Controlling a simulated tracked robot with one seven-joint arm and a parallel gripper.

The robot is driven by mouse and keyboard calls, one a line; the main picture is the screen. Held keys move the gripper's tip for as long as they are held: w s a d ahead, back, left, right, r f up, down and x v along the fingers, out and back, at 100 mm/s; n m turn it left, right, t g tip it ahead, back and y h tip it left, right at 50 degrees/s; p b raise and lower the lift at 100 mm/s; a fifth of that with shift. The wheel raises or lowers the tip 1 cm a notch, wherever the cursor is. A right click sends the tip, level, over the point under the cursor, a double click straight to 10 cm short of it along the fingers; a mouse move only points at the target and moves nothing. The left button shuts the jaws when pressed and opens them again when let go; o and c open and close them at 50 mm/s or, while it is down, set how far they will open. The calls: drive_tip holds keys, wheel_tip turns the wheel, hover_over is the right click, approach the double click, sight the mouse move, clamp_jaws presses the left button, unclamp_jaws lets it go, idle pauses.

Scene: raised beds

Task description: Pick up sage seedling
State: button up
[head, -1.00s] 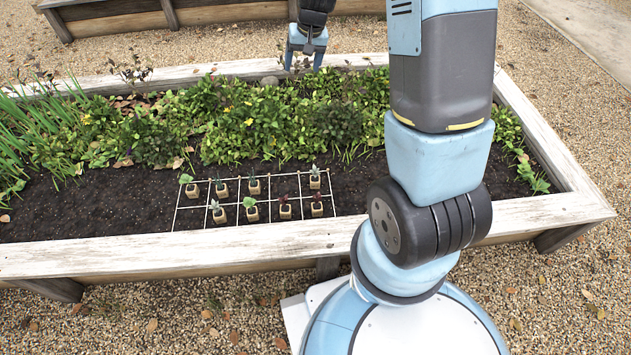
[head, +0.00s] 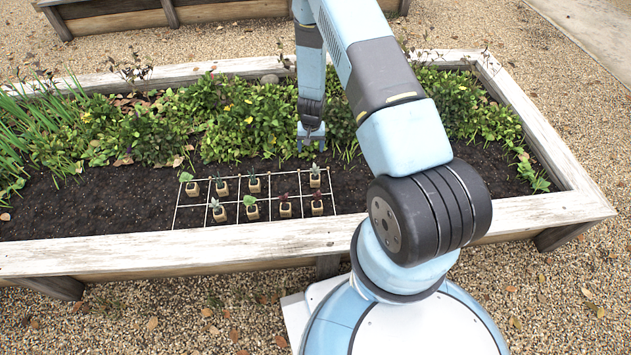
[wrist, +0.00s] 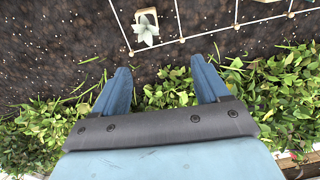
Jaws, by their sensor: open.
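Small seedlings in pale cube blocks stand on a white grid over the soil. A seedling with pale grey-green leaves, looking like sage (head: 315,176), stands at the grid's back right; it also shows in the wrist view (wrist: 146,32), upright in its block. Another greyish-leaved seedling (head: 217,211) stands at the front left, and I cannot tell for sure which is sage. My gripper (head: 311,146) is open and empty, above the plants' edge just behind the back right seedling. In the wrist view its fingertips (wrist: 160,65) point toward that seedling, apart from it.
Other seedlings stand close by, including a dark red one (head: 317,204) in front and a dark-leaved one (head: 254,183) to the left. Leafy plants (head: 250,125) fill the bed's back. A wooden rim (head: 150,252) borders the bed. Bare soil (head: 365,190) lies right of the grid.

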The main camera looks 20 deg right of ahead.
hover_over(315, 177)
wheel_tip(315, 177, down, 6)
drive_tip(key=r, duration=0.1)
drive_tip(key=f, duration=0.8)
drive_tip(key=shift+w+a, duration=0.15)
drive_tip(key=shift+a, duration=0.05)
drive_tip(key=shift+d+f, duration=0.15)
drive_tip(key=shift+f, duration=1.35)
drive_tip(key=shift+d+f, duration=0.1)
drive_tip(key=shift+f, duration=1.35)
drive_tip(key=shift+c, duration=0.4)
drive_tip(key=c, duration=1)
drive_tip(key=shift+r, duration=0.15)
